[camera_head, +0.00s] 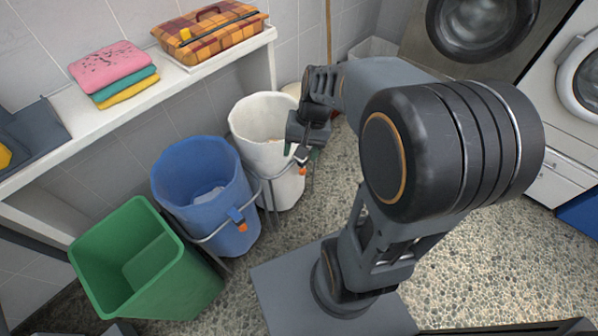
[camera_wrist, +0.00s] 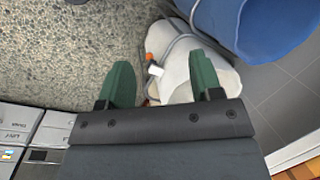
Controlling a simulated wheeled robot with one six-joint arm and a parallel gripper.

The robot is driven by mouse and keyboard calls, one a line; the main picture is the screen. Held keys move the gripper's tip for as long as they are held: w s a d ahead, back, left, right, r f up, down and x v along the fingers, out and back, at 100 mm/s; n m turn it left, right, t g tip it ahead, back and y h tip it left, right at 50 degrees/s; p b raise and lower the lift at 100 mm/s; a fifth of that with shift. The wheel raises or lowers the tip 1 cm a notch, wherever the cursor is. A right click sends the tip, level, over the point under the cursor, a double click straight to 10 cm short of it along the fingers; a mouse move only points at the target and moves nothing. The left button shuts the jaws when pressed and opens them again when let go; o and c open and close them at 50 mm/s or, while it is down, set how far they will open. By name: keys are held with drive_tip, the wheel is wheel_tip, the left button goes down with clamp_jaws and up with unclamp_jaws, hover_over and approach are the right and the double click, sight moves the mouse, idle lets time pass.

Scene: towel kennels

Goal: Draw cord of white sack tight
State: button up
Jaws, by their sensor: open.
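The white sack (camera_head: 262,152) hangs upright with its mouth wide open, at the far end of a row of bins. In the wrist view the white sack (camera_wrist: 196,66) fills the area beyond and between the fingers. A grey cord (camera_wrist: 176,42) runs along it, with a small white toggle (camera_wrist: 155,70) and orange pieces beside it. My gripper (camera_head: 301,150) is at the sack's right side. Its green fingers are open in the wrist view (camera_wrist: 162,78), with the toggle between them in the picture. I cannot tell whether they touch it.
A blue sack (camera_head: 205,190) with its own cord and an open green bin (camera_head: 135,262) stand nearer. A white shelf (camera_head: 100,112) with folded towels (camera_head: 113,72) and a plaid bag (camera_head: 210,32) runs behind. Washers stand at right. The pebbled floor (camera_head: 480,260) is clear.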

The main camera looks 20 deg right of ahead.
drive_tip(key=w+d+f+m+t+y+b, duration=0.1)
drive_tip(key=w+d+f+m+y+b, duration=0.15)
drive_tip(key=d+f+m+y, duration=0.4)
drive_tip(key=w+d+f+m+t+y+b, duration=0.1)
drive_tip(key=w+d+f+m+t, duration=0.2)
drive_tip(key=f, duration=0.7)
drive_tip(key=w+d+f+m+y+b, duration=0.25)
drive_tip(key=w+d+f+m, duration=0.2)
drive_tip(key=f, duration=0.45)
drive_tip(key=m+t+y+b, duration=0.1)
drive_tip(key=m+t, duration=0.6)
approach(305, 170)
drive_tip(key=x, duration=0.3)
drive_tip(key=b+x, duration=0.1)
drive_tip(key=x, duration=0.3)
drive_tip(key=f+x, duration=0.1)
drive_tip(key=x, duration=0.2)
drive_tip(key=shift+a+b, duration=0.15)
drive_tip(key=shift+b, duration=0.25)
clamp_jaws()
